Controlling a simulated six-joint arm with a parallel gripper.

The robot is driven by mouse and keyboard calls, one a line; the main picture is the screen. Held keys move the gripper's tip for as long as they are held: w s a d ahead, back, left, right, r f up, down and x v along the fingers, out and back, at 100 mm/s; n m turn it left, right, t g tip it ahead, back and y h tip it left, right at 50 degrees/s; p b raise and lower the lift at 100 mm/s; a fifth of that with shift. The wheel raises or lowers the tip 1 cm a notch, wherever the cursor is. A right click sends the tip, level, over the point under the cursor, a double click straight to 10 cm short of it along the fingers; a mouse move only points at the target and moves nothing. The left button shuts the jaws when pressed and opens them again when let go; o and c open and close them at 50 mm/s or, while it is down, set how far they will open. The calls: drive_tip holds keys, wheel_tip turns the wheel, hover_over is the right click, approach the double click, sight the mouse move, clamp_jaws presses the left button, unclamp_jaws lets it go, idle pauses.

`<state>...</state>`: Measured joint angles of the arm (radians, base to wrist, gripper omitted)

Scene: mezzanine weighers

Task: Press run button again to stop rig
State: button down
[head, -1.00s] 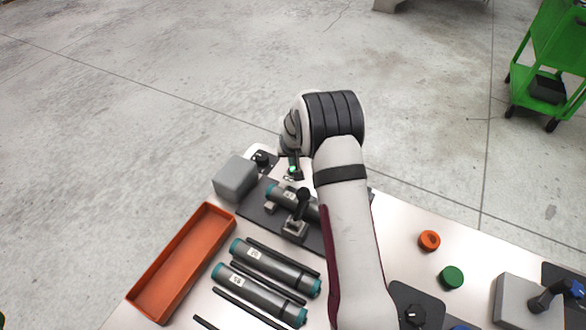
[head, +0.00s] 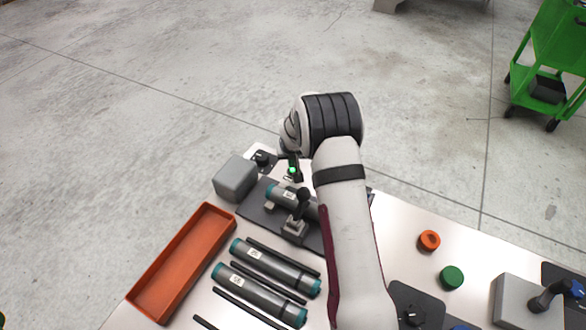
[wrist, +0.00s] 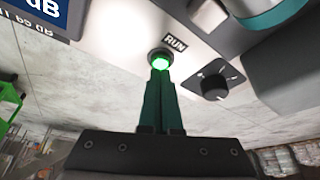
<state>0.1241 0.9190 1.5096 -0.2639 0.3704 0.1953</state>
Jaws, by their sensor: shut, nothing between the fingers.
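The run button (wrist: 160,58) glows green in a metal ring in the wrist view, beside a black RUN label (wrist: 175,43). My gripper (wrist: 159,72) is shut and empty. Its two dark green fingers lie together, with their tips at the near edge of the button in the picture. I cannot tell whether they touch or press it. In the head view my arm hides much of this spot, and a small green glow (head: 292,171) shows by the gripper end. The rig (head: 264,216) is a dark plate with a teal-ended grey cylinder (head: 282,195) clamped on it.
A black dial knob (wrist: 215,87) sits close to the button. A grey box (head: 235,178) stands left of the rig. An orange tray (head: 165,299) and more cylinders (head: 262,290) lie nearer. Orange (head: 429,240) and green (head: 452,277) round pieces lie right of my arm.

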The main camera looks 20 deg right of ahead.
sight(293, 170)
drive_tip(key=shift+f, duration=0.45)
drive_tip(key=shift+r, duration=3.5)
drive_tip(key=s+a+r+g, duration=0.1)
drive_tip(key=s+a+r, duration=0.3)
drive_tip(key=s+r, duration=0.6)
drive_tip(key=s+a+r+m+g+y, duration=0.1)
drive_tip(key=s+a, duration=0.1)
drive_tip(key=s, duration=0.8)
drive_tip(key=s+a+r+g+y, duration=0.1)
drive_tip(key=s+a, duration=0.2)
drive_tip(key=s, duration=0.8)
drive_tip(key=s+a+r+m+g+y, duration=0.1)
drive_tip(key=s+a, duration=0.1)
drive_tip(key=s, duration=0.8)
drive_tip(key=shift+s+a+r+m+g, duration=0.25)
drive_tip(key=shift+s+r+m+g, duration=0.05)
drive_tip(key=shift+s+r, duration=0.1)
